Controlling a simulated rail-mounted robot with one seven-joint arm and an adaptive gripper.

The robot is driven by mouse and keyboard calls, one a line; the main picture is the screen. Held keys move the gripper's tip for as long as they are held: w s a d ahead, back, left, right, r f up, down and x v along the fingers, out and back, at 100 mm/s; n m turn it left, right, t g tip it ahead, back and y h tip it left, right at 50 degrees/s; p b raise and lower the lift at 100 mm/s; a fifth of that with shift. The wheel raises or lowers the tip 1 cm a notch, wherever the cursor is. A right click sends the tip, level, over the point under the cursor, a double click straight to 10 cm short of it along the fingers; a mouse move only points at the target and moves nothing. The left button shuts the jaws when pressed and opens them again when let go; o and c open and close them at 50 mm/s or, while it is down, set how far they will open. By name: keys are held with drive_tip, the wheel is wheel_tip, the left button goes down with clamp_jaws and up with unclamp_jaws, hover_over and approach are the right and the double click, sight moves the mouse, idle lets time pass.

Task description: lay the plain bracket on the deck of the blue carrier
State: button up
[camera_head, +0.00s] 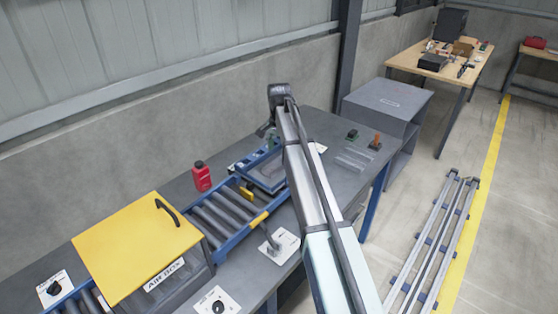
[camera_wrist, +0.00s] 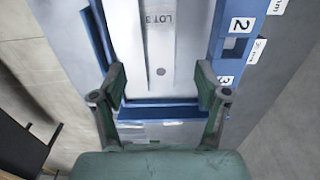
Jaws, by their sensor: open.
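My gripper (camera_wrist: 162,82) is open in the wrist view, with its two green fingers apart. Between and beyond the fingers lies a pale grey metal piece (camera_wrist: 134,45) with a small hole and the marking "LOT 3"; I cannot tell whether it is the plain bracket or part of the deck. The blue carrier (camera_wrist: 160,111) frames it, with a blue side marked 2 and 3. No clear contact of fingers and metal shows. In the head view the blue carrier (camera_head: 246,161) sits at the roller line's far end, partly hidden by my arm. My gripper (camera_head: 264,131) is small there, above the carrier.
A red bottle (camera_head: 201,176) stands behind the line.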

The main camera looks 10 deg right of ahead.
wheel_tip(320, 180, up, 7)
drive_tip(key=b, duration=0.1)
drive_tip(key=shift+r, duration=0.1)
idle(1.3)
